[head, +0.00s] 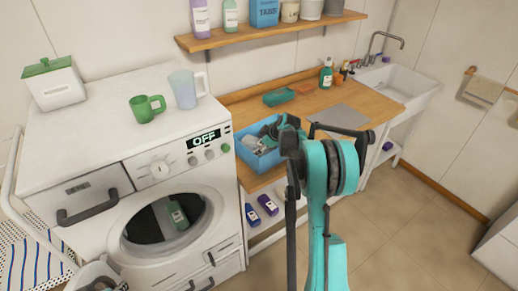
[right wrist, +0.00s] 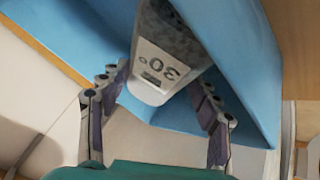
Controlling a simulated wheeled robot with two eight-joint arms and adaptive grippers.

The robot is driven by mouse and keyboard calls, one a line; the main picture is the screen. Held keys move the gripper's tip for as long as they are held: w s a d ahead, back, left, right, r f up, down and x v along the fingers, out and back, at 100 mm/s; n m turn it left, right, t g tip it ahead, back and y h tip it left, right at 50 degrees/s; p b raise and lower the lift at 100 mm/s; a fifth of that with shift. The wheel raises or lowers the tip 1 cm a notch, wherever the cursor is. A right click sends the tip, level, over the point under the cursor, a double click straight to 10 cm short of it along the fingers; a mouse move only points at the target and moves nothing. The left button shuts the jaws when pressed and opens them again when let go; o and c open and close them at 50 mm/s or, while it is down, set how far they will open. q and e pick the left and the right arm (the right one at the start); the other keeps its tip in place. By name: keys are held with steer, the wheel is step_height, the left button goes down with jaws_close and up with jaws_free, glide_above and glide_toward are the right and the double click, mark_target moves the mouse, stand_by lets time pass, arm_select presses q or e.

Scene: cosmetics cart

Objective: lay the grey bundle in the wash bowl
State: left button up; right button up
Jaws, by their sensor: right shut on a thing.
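The grey bundle (right wrist: 172,40) has a white band marked "30°". In the right wrist view it lies between the fingers of my right gripper (right wrist: 160,88), which is shut on it. The bundle is at or inside a blue open tub (right wrist: 246,75); whether it touches the bottom is hidden. In the head view, my right gripper (head: 268,136) reaches down over the blue tub (head: 262,163) on the wooden counter, with pale grey showing beside the fingers. A white wash basin (head: 400,82) with a tap is at the counter's far right end. My left gripper is not in view.
The washing machine (head: 115,150) stands left of the tub, with a green mug (head: 147,108) and a clear jug (head: 185,89) on top. A green dish (head: 280,97), a soap bottle (head: 326,76) and a grey mat (head: 342,116) lie behind and right. A shelf (head: 270,32) hangs above.

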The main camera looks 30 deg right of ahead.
mark_target(267, 151)
steer(key=shift+f, duration=0.8)
steer(key=shift+f, duration=0.1)
steer(key=o, duration=1.5)
steer(key=shift+o, duration=0.2)
steer(key=shift+s+r, duration=0.1)
steer(key=shift+r, duration=0.2)
steer(key=p+v, duration=0.1)
steer(key=v, duration=0.6)
steer(key=shift+s+p, duration=0.1)
steer(key=shift+p, duration=0.25)
